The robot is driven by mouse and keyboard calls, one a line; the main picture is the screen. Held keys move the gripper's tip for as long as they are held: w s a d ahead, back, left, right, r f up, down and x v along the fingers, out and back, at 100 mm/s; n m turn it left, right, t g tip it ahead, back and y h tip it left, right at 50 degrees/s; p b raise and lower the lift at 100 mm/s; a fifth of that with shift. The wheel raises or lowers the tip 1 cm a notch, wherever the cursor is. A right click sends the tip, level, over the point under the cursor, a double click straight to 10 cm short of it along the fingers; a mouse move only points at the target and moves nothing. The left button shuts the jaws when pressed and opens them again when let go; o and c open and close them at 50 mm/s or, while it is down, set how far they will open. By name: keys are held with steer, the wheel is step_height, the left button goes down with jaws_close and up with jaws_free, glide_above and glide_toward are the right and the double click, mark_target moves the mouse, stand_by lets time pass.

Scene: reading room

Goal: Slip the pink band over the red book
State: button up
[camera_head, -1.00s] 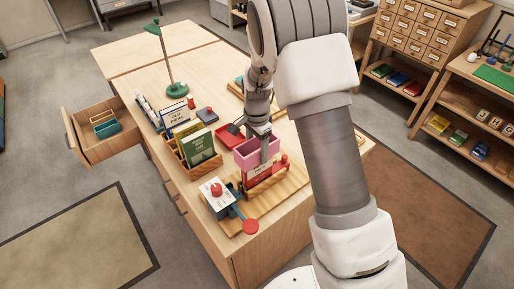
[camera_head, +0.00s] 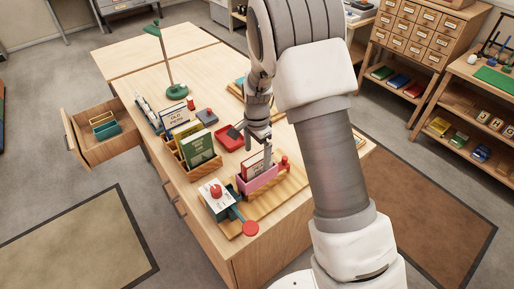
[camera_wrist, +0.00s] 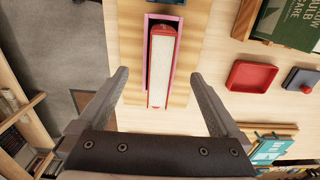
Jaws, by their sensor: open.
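The red book (camera_head: 252,166) stands upright in a wooden holder on the desk. In the wrist view its pale page edge and red covers (camera_wrist: 164,66) show from above. The pink band (camera_head: 262,180) is around the lower part of the book, low at the holder. In the wrist view the band (camera_wrist: 147,50) shows as a pink frame around the book, with a gap on the left side. My gripper (camera_head: 259,140) is above the book and band, apart from both. In the wrist view its two fingers (camera_wrist: 160,92) are spread wide with nothing between them.
A box of books (camera_head: 202,152) stands left of the holder, with a green book in it. A red tray (camera_head: 229,138) lies behind. A teal stand with a white card (camera_head: 215,193) is in front. A green lamp (camera_head: 170,60) and an open drawer (camera_head: 95,135) are farther left.

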step_height(320, 180, up, 17)
steer(key=shift+r+b, duration=0.2)
steer(key=shift+b, duration=0.25)
stand_by(0.7)
